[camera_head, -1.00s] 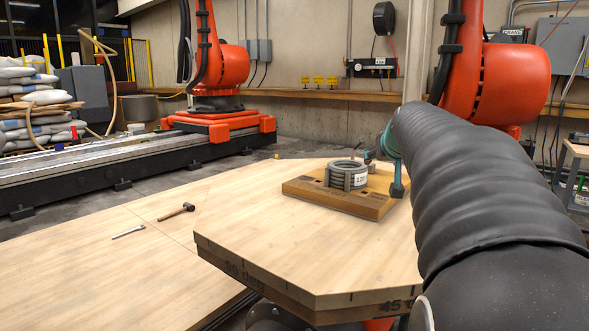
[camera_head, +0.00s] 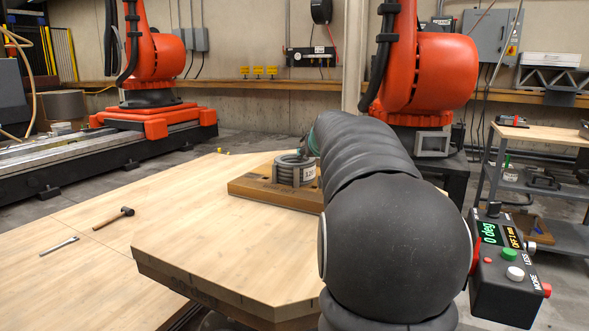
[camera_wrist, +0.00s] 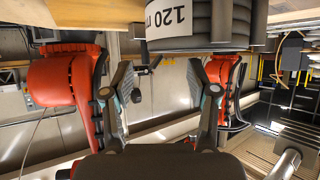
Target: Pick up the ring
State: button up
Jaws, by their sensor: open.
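A stack of grey rings (camera_head: 291,172) sits on a small wooden board (camera_head: 265,190) on the light wooden table (camera_head: 215,230) in the head view. In the wrist view, which appears upside down, the grey ring stack (camera_wrist: 235,22) hangs in from the top edge with a white label reading "120 m". My gripper (camera_wrist: 160,66) is open and empty, with its fingers spread wide. The ring stack is just beyond the fingertips and off to the right in that view, not between them.
A hammer (camera_head: 114,217) and a metal tool (camera_head: 59,246) lie on the lower table at left. A control box (camera_head: 507,265) with buttons and a display stands at right. Orange robot arms (camera_head: 425,75) stand behind the table. The table front is clear.

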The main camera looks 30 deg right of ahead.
jog(key=x, duration=0.5)
jog(key=shift+p, duration=0.35)
jog(key=shift+f, duration=0.1)
grip_shut()
